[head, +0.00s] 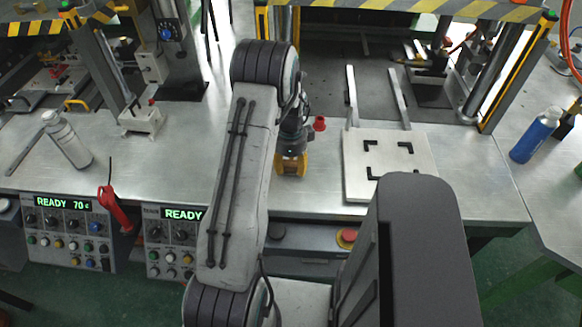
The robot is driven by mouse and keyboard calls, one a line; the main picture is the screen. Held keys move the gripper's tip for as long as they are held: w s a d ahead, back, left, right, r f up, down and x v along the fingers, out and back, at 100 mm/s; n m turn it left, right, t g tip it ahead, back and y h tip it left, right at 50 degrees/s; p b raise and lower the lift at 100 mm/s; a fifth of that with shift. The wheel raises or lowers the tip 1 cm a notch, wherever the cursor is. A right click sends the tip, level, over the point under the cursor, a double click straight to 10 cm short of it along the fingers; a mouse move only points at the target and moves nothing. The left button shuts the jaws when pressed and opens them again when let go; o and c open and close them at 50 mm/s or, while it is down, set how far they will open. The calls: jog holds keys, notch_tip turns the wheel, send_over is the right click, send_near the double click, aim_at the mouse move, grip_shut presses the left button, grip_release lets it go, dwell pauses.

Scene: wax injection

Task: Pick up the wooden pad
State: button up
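A pale, flat square board (357,180) lies on the metal bench and is the only thing I see that could be the wooden pad. It has black corner marks on top, and two pale bars (399,98) reach back from its far edge. My arm bends over from the front, and its wrist end hangs left of the board, apart from it. My gripper (291,166) is around the yellow part at that end, above or near the bench's front edge. My forearm partly hides it, so its fingers are unclear.
A white bottle (68,140) stands at the left, and a blue bottle (536,136) on the right table. A red-handled tool (116,208) hangs by the control boxes (68,232). Press frames with striped bars (400,8) stand behind. Bare bench (190,150) lies left of my arm.

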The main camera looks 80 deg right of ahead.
aim_at(293, 166)
jog(key=c, duration=0.6)
jog(key=shift+r, duration=0.5)
jog(key=r, duration=0.1)
jog(key=r+b, duration=0.1)
jog(key=r, duration=0.1)
jog(key=shift+s+a+r, duration=0.2)
jog(key=shift+s, duration=0.1)
jog(key=s+a+r+b, duration=0.1)
jog(key=s+a+r, duration=0.3)
jog(key=s+a, duration=0.1)
jog(key=s+a+r+b, duration=0.1)
jog(key=s+a+r, duration=0.1)
jog(key=a, duration=0.1)
jog(key=shift+s+r+b, duration=0.3)
